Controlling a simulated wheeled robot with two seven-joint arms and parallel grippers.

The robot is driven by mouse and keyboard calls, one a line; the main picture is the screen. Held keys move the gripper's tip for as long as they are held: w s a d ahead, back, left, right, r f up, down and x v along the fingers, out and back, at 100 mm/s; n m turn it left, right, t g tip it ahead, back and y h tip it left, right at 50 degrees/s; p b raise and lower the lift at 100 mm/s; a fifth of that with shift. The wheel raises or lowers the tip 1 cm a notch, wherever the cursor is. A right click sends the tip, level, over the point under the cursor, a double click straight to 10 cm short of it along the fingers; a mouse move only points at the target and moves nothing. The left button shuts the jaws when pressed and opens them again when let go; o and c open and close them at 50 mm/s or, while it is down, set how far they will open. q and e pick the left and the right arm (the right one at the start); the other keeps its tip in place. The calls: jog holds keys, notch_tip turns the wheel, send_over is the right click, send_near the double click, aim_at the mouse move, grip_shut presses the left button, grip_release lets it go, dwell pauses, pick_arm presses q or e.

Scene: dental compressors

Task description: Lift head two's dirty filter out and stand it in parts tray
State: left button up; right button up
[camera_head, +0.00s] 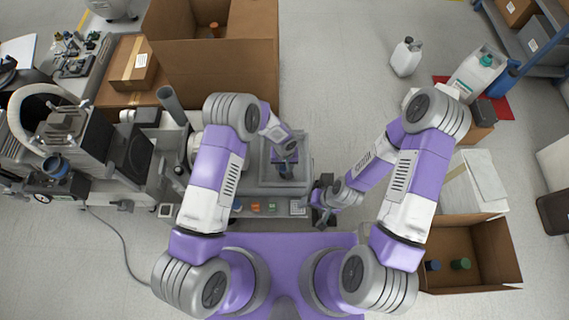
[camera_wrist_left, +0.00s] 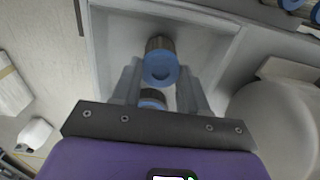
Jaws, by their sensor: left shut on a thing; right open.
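My left gripper (camera_head: 285,166) is over the grey tray (camera_head: 308,172) in the middle of the head view. In the left wrist view its two fingers (camera_wrist_left: 160,78) are shut on a dark-ribbed filter (camera_wrist_left: 161,68) with a blue end cap facing the camera. I cannot tell whether the filter touches the tray floor. A second blue-ended piece (camera_wrist_left: 152,97) shows just below it, partly hidden by the gripper mount. The tray (camera_wrist_left: 105,50) also shows in the wrist view. My right gripper (camera_head: 322,205) is open and empty, right of the tray. Head two cannot be made out.
Grey and black machinery (camera_head: 75,140) stands on the left, close to the tray. A large cardboard box (camera_head: 215,65) lies behind it. An open carton (camera_head: 480,240) with two small capped items is at lower right. A white jug (camera_head: 405,57) stands on the open floor at upper right.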

pick_arm(q)
jog(key=shift+f, duration=0.1)
dwell(0.3)
jog(key=o, duration=1.6)
jog(key=shift+r+p, duration=2.1)
jog(key=shift+r, duration=1.45)
